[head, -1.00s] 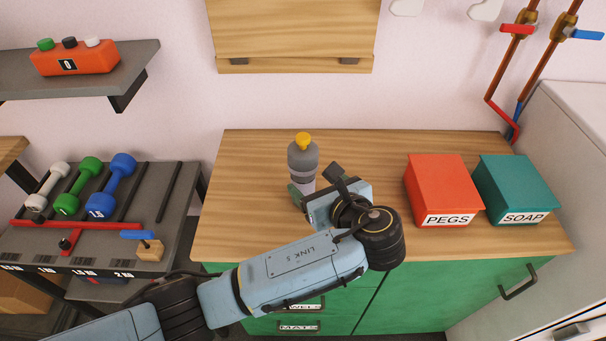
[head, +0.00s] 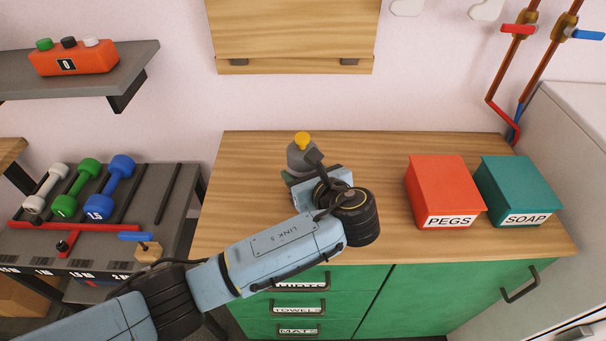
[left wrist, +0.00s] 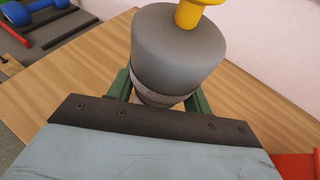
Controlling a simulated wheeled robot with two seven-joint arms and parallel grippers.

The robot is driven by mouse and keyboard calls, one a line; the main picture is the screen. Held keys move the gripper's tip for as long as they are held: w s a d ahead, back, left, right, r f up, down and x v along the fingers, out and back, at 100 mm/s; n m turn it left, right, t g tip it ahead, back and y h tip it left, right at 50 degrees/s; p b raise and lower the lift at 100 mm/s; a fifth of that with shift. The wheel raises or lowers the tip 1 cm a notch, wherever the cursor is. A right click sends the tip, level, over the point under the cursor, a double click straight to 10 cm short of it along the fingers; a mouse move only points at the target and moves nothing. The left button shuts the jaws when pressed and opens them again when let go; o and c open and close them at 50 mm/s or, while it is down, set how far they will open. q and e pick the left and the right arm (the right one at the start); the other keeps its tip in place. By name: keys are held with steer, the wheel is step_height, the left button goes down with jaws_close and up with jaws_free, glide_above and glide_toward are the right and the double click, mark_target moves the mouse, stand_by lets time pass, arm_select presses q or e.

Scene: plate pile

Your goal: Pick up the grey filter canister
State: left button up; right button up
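The grey filter canister (head: 300,158) stands upright on the wooden counter, with a yellow knob on top. In the left wrist view the canister (left wrist: 178,50) fills the upper middle, with a lighter band below its grey top. My left gripper (head: 302,178) is at the canister, in front of its lower body. In the left wrist view one green finger of my left gripper (left wrist: 160,95) is on each side of the canister, and the fingers are spread apart. The canister's lower part is hidden by my gripper, and contact is unclear. My right gripper is not in view.
A red PEGS box (head: 441,187) and a teal SOAP box (head: 515,187) stand on the counter (head: 385,150) at the right. A rack (head: 155,190) with several dumbbells is at the left. The counter between canister and PEGS box is clear.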

mark_target(301, 134)
arm_select(q)
steer(key=c, duration=0.6)
step_height(301, 134, up, 10)
steer(key=shift+r+p, duration=0.1)
steer(key=shift+p, duration=0.9)
